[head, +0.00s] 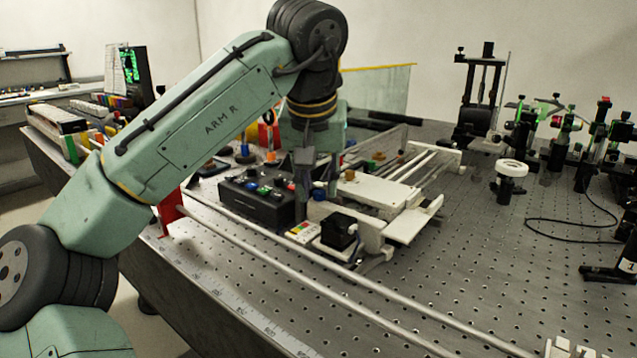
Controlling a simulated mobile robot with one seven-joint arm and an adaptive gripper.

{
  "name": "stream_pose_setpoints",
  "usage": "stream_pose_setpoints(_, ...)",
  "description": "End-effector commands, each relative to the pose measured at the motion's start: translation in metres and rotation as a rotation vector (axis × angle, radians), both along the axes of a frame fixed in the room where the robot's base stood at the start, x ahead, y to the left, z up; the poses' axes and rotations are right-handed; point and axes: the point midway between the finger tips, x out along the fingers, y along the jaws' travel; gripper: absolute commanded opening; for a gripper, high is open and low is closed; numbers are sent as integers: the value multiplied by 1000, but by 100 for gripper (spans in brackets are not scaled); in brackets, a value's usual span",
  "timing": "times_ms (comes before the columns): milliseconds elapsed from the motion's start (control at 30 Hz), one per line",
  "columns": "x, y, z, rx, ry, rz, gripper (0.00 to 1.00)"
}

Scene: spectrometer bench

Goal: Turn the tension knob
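My arm reaches in from the left, and my gripper (316,188) points down over the white carriage assembly in the middle of the bench. Its two dark fingers are beside the right end of a black control box (256,203) with coloured knobs. I cannot tell whether anything is between the fingers. No label marks the tension knob, so I cannot tell which knob it is. A white round-topped handwheel (512,168) stands apart on the right.
Long metal rails (300,269) run along the perforated bench (480,270). A black block (338,231) and a white plate (412,225) lie close to the gripper. Optical mounts (565,140) and a loose black cable (570,221) occupy the right. The front-right bench surface is mostly clear.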

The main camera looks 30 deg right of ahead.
Motion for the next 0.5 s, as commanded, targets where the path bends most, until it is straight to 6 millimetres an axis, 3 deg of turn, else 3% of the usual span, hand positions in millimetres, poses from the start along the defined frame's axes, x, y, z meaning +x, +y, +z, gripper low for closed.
stream_pose_setpoints(500, -28, 24, 89, -2, -4, 3, 25)
